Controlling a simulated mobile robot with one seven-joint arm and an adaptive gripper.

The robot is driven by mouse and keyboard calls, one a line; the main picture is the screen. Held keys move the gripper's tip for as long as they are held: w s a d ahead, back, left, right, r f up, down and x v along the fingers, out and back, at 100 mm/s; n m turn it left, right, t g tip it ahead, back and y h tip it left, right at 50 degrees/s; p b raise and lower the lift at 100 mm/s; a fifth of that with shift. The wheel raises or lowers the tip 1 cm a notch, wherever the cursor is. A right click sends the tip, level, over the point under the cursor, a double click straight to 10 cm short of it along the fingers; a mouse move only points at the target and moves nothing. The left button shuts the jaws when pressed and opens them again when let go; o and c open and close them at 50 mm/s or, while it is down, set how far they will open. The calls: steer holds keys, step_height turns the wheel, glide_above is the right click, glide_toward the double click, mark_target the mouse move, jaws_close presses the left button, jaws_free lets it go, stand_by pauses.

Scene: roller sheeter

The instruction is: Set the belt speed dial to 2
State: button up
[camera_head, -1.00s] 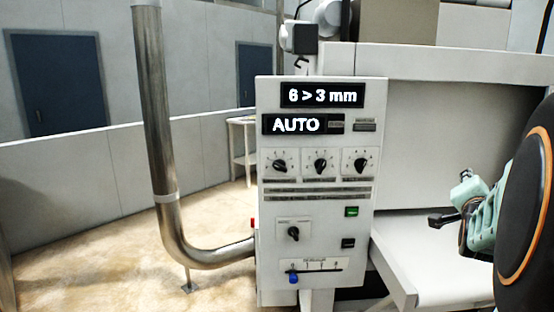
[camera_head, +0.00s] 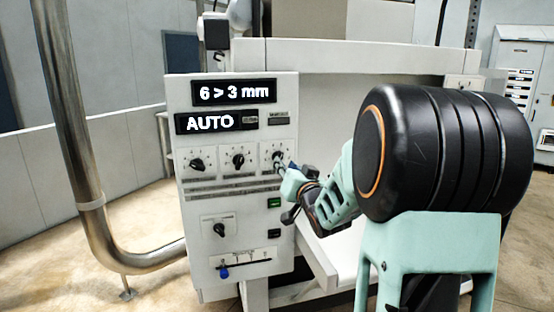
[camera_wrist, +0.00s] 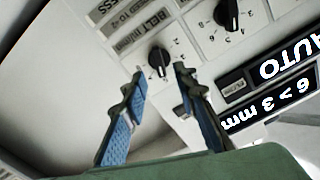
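The belt dial is a black knob (camera_head: 277,156) at the right end of the upper dial row on the white control panel (camera_head: 190,270). It also shows in the wrist view (camera_wrist: 160,62), beside a label with the word BELT. Numbers are printed around it, but I cannot tell which one it points to. My gripper (camera_head: 287,167) is right in front of this dial. In the wrist view my gripper (camera_wrist: 159,77) is open, its two blue-padded fingers apart with the tips just short of the knob, one toward each side. No contact is visible.
Two similar dials, the middle one (camera_head: 238,160) and the left one (camera_head: 197,164), sit close by. Below are a rotary switch (camera_head: 219,230), a green button (camera_head: 274,202) and a blue-knobbed slider (camera_head: 224,272). A steel pipe (camera_head: 70,140) stands at the left.

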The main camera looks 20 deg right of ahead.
steer(key=shift+w+d+p, duration=0.15)
steer(key=shift+w+p, duration=0.05)
steer(key=shift+w, duration=1)
steer(key=shift+w+d+p, duration=0.15)
steer(key=shift+w, duration=1)
steer(key=shift+c, duration=0.4)
jaws_close()
